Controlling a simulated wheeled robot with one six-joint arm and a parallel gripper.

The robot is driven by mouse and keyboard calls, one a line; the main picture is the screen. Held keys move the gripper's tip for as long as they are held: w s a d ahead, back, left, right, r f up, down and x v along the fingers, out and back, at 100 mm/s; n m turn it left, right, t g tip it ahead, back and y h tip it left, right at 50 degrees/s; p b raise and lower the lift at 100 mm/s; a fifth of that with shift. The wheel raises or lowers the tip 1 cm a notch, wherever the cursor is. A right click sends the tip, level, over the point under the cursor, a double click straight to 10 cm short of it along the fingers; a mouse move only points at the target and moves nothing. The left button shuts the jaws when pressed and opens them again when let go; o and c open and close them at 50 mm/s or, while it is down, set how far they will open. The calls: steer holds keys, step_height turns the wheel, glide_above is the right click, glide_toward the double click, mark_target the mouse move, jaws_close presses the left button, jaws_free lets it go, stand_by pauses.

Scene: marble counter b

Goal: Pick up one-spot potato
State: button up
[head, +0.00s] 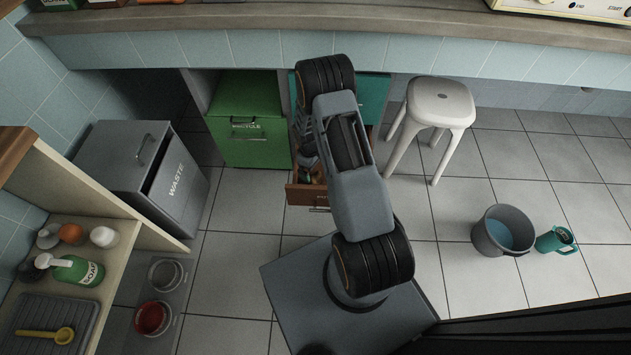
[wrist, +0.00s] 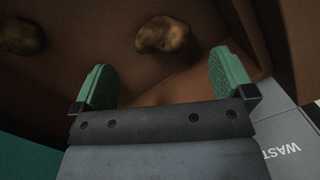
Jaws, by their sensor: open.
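In the wrist view, a brown potato (wrist: 163,35) with dark patches lies on the floor of a brown wooden drawer, just beyond my fingertips and between their lines. A second, darker potato (wrist: 20,37) lies at the upper left in shadow. I cannot tell the spot count on either. My gripper (wrist: 163,80) is open, with its two green fingers apart and nothing between them. In the head view the open drawer (head: 306,195) shows under my arm, which hides much of it and my gripper.
The drawer walls are close around my gripper.

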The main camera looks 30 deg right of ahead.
mark_target(314, 177)
steer(key=shift+s+f+b, duration=0.2)
steer(key=shift+f+b, duration=0.5)
steer(key=shift+f, duration=0.95)
steer(key=shift+s+f+b, duration=0.15)
steer(key=shift+f+b, duration=0.55)
steer(key=shift+f, duration=0.9)
steer(key=shift+c, duration=0.4)
steer(key=shift+r, duration=0.1)
steer(key=c, duration=0.8)
